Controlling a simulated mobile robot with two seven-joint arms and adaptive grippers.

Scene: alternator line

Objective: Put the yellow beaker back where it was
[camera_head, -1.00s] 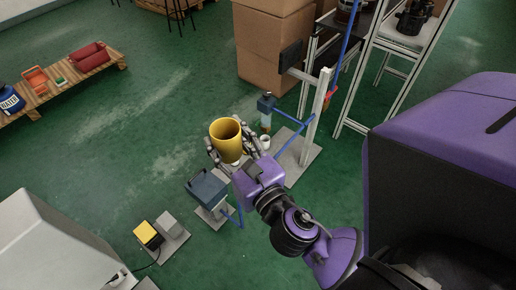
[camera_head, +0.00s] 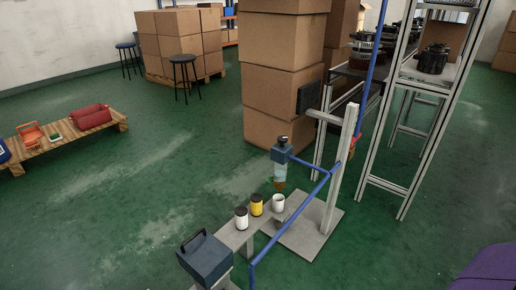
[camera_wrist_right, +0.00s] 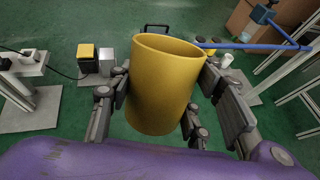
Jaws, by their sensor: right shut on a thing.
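The yellow beaker (camera_wrist_right: 160,92) is large in the right wrist view, with its open rim toward the top of the picture. My right gripper (camera_wrist_right: 166,84) is shut on it, with fingers on its left and right sides. Its far side and underside are hidden. In the head view now, neither the beaker nor either gripper shows. My left gripper is in no view.
In the head view, a grey bench (camera_head: 233,236) bears a white jar (camera_head: 241,218), a yellow jar (camera_head: 257,205) and a white cup (camera_head: 278,203). A dark blue box (camera_head: 206,259) stands at its near end. Cardboard boxes (camera_head: 284,92) rise behind.

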